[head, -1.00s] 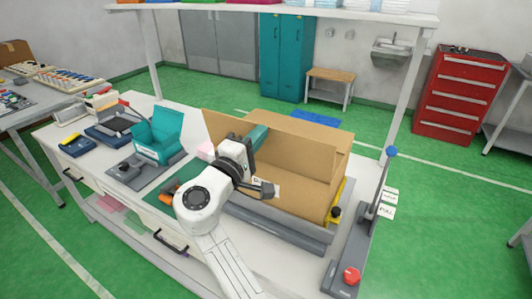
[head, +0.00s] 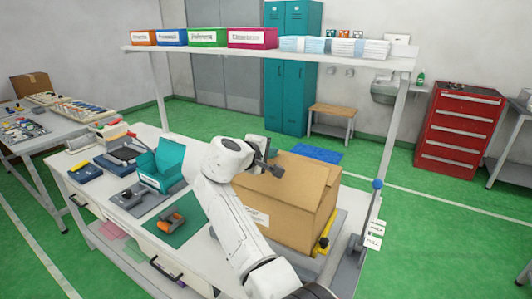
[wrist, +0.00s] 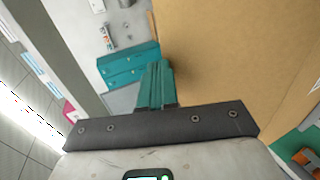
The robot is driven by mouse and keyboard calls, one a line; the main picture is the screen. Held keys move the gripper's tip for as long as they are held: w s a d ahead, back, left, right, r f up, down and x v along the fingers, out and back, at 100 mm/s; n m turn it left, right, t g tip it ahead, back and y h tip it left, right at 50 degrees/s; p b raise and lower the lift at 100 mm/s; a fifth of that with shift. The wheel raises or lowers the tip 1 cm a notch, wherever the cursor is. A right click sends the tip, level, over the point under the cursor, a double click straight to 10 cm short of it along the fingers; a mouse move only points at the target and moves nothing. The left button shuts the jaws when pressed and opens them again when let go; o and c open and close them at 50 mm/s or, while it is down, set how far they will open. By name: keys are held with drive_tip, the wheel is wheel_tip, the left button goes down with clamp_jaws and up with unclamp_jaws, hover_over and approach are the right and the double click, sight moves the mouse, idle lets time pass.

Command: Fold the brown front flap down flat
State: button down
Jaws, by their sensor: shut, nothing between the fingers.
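The brown cardboard box (head: 290,215) stands on the bench in the head view, with a white label low on its front. Brown board rises at its upper front; where the front flap meets the front wall is hard to tell. My arm hides the box's left part. In the wrist view, a broad brown cardboard panel (wrist: 235,55) fills the right side. My gripper (wrist: 156,68) shows there with its teal fingers shut and empty, close beside the panel's left edge; contact cannot be told. In the head view my wrist is above the box's upper left, and the fingertips are largely hidden.
A teal open box (head: 165,165) and an orange-grey tool (head: 172,221) on a green mat lie to the left. A lever with a blue knob (head: 377,184) stands at the right. A shelf (head: 290,55) with bins spans overhead.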

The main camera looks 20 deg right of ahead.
sight(278, 158)
drive_tip(key=shift+g+y, duration=0.5)
drive_tip(key=shift+y, duration=0.1)
drive_tip(key=w+d+f+b, duration=0.1)
drive_tip(key=d+f+b, duration=0.1)
drive_tip(key=w+d+f+b, duration=0.1)
drive_tip(key=f, duration=0.1)
drive_tip(key=shift+w+d, duration=0.3)
drive_tip(key=shift+w+d+f+b, duration=0.15)
drive_tip(key=shift+d+f+b, duration=0.05)
drive_tip(key=shift+f+b, duration=0.3)
drive_tip(key=shift+w+d+f+b, duration=0.2)
drive_tip(key=shift+f+b, duration=0.3)
drive_tip(key=shift+f, duration=0.05)
drive_tip(key=shift+w+d+f+b, duration=0.15)
drive_tip(key=shift+d+f+b, duration=0.05)
drive_tip(key=shift+f+b, duration=0.3)
drive_tip(key=shift+r, duration=0.15)
drive_tip(key=shift+r+p, duration=0.65)
